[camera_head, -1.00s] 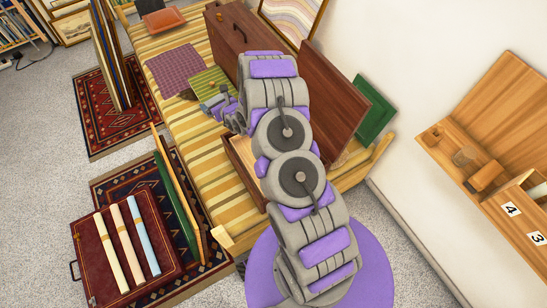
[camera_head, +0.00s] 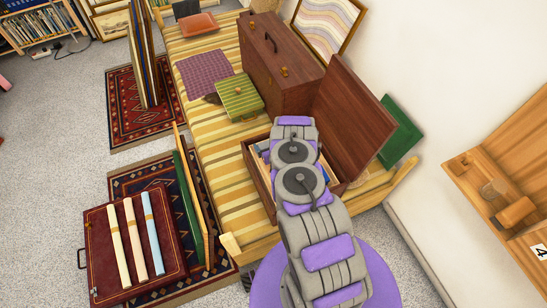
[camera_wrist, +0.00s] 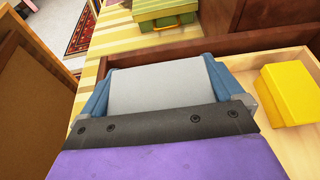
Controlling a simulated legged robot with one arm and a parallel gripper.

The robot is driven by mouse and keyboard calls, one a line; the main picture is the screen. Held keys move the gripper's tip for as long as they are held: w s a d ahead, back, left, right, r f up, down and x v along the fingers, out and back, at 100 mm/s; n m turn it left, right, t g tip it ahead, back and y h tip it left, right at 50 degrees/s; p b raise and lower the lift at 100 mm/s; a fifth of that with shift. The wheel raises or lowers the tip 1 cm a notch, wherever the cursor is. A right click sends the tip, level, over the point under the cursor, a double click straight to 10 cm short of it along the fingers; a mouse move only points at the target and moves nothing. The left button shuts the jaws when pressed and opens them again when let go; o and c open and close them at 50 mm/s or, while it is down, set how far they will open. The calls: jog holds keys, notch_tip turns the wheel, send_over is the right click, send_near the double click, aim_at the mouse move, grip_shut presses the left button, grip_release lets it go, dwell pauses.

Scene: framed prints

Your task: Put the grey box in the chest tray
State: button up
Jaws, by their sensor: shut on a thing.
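My gripper (camera_wrist: 160,82) is shut on the grey box (camera_wrist: 158,90) in the wrist view, with a blue finger on each side of it. My arm hides both in the head view. The open wooden chest (camera_head: 261,188) stands on the striped bench, its dark lid (camera_head: 345,115) raised on the right. In the wrist view the grey box is over or inside the chest, near its dark wall (camera_wrist: 185,46). The pale chest tray (camera_wrist: 293,62) shows at the right, with a yellow box (camera_wrist: 289,92) in it. Whether the grey box touches the tray cannot be told.
A green striped case (camera_head: 240,97) and a brown suitcase (camera_head: 275,68) stand on the bench (camera_head: 210,130) behind the chest. A green board (camera_head: 400,130) is behind the lid. Leaning frames (camera_head: 188,205) stand along the bench's left side.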

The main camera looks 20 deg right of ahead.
notch_tip(320, 180, down, 7)
jog(key=shift+b, duration=0.85)
jog(key=shift+r, duration=0.1)
jog(key=o, duration=0.8)
jog(key=shift+c, duration=0.2)
